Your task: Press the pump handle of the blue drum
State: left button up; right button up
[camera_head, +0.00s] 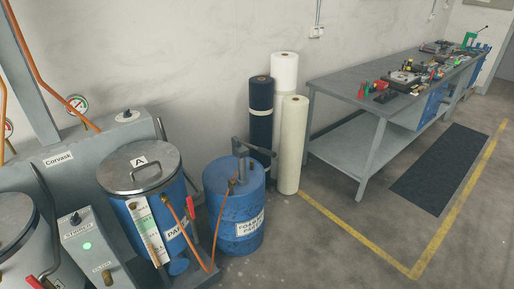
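The blue drum (229,211) stands upright on the floor near the middle of the view, with a white label on its front. A grey pump (240,157) rises from its top, and the pump handle (257,151) extends to the right and slopes slightly down. An orange hose runs from the drum's top down towards the floor on the left. Neither of my grippers shows in this view.
A lidded blue tank marked A (140,170) and a grey control box (92,250) stand left of the drum. Upright rolls (292,145) stand close behind it on the right. A workbench (350,82) with tools is farther right. Floor right of the drum is clear.

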aim_at(264, 151)
jog(key=i+u, duration=0.1)
jog(key=u, duration=0.4)
jog(key=i+l+u, duration=0.65)
jog(key=i+l, duration=0.55)
jog(key=l, duration=0.3)
